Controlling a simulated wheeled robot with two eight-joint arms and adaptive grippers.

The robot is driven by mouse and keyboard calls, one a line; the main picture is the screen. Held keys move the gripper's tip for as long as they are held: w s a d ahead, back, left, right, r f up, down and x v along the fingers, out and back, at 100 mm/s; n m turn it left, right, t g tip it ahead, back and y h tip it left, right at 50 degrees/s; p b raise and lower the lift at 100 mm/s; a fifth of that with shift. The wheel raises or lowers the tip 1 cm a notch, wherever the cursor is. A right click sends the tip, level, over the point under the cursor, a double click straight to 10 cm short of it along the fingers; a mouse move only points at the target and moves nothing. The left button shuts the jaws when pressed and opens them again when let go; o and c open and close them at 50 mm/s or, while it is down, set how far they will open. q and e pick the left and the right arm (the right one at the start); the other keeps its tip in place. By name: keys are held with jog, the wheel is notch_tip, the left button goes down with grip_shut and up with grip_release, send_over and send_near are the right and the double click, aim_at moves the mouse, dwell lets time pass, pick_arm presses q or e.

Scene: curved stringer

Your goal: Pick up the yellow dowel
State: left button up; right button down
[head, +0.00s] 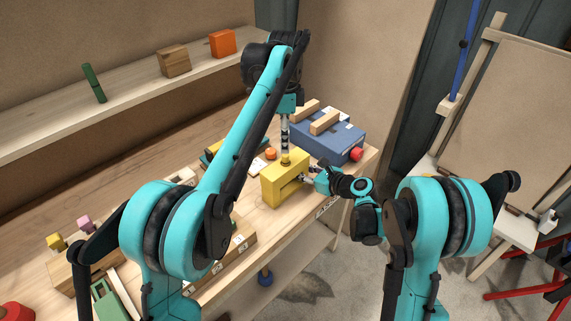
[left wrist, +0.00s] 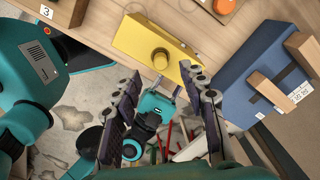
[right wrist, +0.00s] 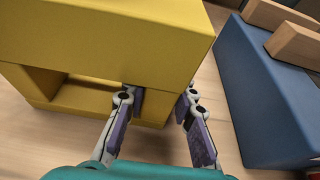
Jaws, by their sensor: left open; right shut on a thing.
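A yellow block (head: 289,189) with an opening in its side stands on the workbench. The round yellow dowel (head: 285,158) stands upright from its top face; in the left wrist view its round end (left wrist: 161,57) shows. My left gripper (head: 285,143) points down above the dowel. It is open and empty, with its fingers (left wrist: 162,80) spread wide. My right gripper (head: 308,175) is shut on the right end of the yellow block, one finger in the opening and one outside, as the right wrist view (right wrist: 160,99) shows. How deep the dowel sits is hidden.
A blue box (head: 333,139) with wooden bars on top stands close to the right of the block. An orange round piece (head: 271,153) lies behind it. The bench's front edge (head: 322,213) is near. A shelf (head: 130,94) at the back holds small blocks.

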pick_arm(q)
notch_tip(320, 180, down, 4)
jog(key=shift+d+f, duration=0.1)
jog(key=shift+f, duration=0.05)
jog(key=c, duration=0.9)
jog(key=shift+c, duration=0.2)
notch_tip(320, 180, up, 10)
pick_arm(e)
jog(key=c, duration=0.7)
grip_release()
jog(key=shift+d, duration=0.1)
